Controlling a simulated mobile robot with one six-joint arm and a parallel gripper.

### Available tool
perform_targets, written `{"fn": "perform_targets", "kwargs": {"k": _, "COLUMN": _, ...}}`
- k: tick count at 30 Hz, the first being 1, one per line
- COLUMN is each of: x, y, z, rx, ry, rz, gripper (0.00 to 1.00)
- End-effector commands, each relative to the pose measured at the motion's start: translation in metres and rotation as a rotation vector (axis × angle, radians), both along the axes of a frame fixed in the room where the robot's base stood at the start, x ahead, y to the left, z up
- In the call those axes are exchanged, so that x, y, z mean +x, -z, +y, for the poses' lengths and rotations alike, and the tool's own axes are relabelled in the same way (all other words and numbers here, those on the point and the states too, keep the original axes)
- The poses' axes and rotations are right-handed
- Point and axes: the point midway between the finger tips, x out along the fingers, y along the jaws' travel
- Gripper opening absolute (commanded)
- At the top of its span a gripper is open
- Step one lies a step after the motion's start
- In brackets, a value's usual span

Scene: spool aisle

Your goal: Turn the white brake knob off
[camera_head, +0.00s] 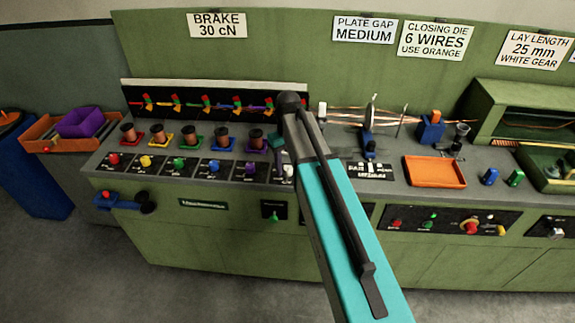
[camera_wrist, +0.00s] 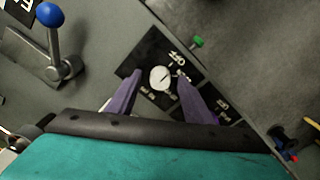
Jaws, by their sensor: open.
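The white brake knob (camera_wrist: 161,78) sits on a black plate (camera_wrist: 146,55) with white markings in the wrist view. My gripper (camera_wrist: 158,74) has two purple fingers, spread apart, one on each side of the knob. I cannot tell whether the fingers touch it. In the head view the white knob (camera_head: 288,171) is partly hidden behind my arm, at the right end of the row of coloured knobs. My gripper's fingers are mostly hidden there by the arm.
Spools (camera_head: 222,138) on coloured bases stand behind the knobs. A blue-balled lever (camera_wrist: 50,16) stands near the gripper. A green knob (camera_head: 274,217) is on the front panel below. An orange tray (camera_head: 434,172) lies to the right. A sign (camera_head: 217,25) reads "BRAKE 30 cN".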

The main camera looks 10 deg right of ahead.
Motion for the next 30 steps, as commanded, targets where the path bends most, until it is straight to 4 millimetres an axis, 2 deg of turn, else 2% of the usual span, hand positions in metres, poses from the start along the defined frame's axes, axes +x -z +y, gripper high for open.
{"fn": "perform_targets", "kwargs": {"k": 11, "x": 0.001, "y": -0.028, "z": 0.000, "rx": 0.000, "ry": 0.000, "rz": -0.002, "gripper": 0.46}}
{"fn": "perform_targets", "kwargs": {"k": 30, "x": 0.002, "y": -0.103, "z": 0.000, "rx": 0.000, "ry": 0.000, "rz": -0.004, "gripper": 0.46}}
